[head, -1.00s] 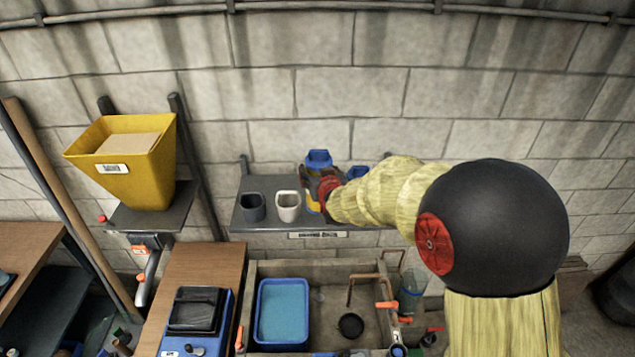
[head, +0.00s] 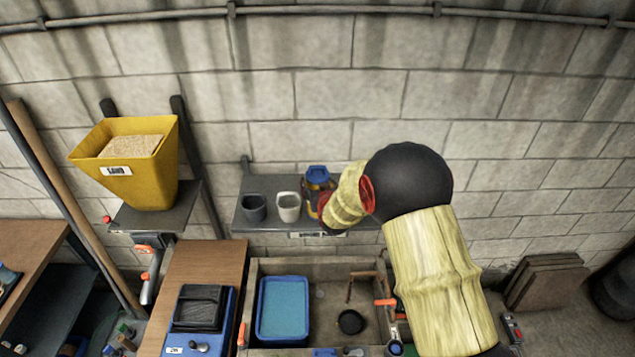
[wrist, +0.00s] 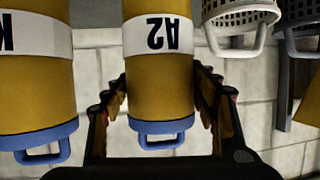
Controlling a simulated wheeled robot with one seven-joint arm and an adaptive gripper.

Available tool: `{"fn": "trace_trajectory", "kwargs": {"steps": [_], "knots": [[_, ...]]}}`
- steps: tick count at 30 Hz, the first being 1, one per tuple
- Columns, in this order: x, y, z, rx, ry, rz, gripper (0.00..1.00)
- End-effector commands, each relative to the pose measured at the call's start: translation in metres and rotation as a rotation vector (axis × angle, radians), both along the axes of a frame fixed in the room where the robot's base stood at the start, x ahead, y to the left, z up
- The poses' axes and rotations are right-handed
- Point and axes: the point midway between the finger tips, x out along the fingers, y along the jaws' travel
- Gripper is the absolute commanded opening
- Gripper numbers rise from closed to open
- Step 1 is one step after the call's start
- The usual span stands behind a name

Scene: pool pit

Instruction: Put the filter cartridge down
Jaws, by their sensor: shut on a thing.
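The filter cartridge (wrist: 158,85), a yellow cylinder with a white band marked A2 and a blue handled cap, is between the fingers of my gripper (wrist: 162,92) in the wrist view, where it appears upside down. My gripper is shut on it. In the head view the cartridge (head: 317,178) is upright at the wall shelf (head: 293,226), blue cap up, with my gripper (head: 325,200) at its front right. Its base is partly hidden, so I cannot tell whether it touches the shelf. A second yellow cartridge (wrist: 36,80) stands beside it in the wrist view.
A white basket (head: 288,206) and a dark grey basket (head: 253,208) stand on the shelf left of the cartridge. My arm hides the shelf's right part. Below are a sink (head: 335,290) with a blue tub (head: 283,310). A yellow hopper (head: 150,175) stands left.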

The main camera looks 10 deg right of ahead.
Motion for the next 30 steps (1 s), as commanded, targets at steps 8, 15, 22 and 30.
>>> {"fn": "trace_trajectory", "kwargs": {"steps": [8, 15, 22, 30], "knots": [[0.0005, 0.0002, -0.0011, 0.000, -0.003, 0.000, 0.23], [-0.0001, 0.0002, -0.0021, -0.001, 0.000, 0.000, 0.69], [-0.0001, 0.0002, -0.0020, -0.001, 0.000, 0.000, 0.77], [-0.0002, 0.0002, -0.0007, -0.001, 0.000, 0.000, 0.77]]}}
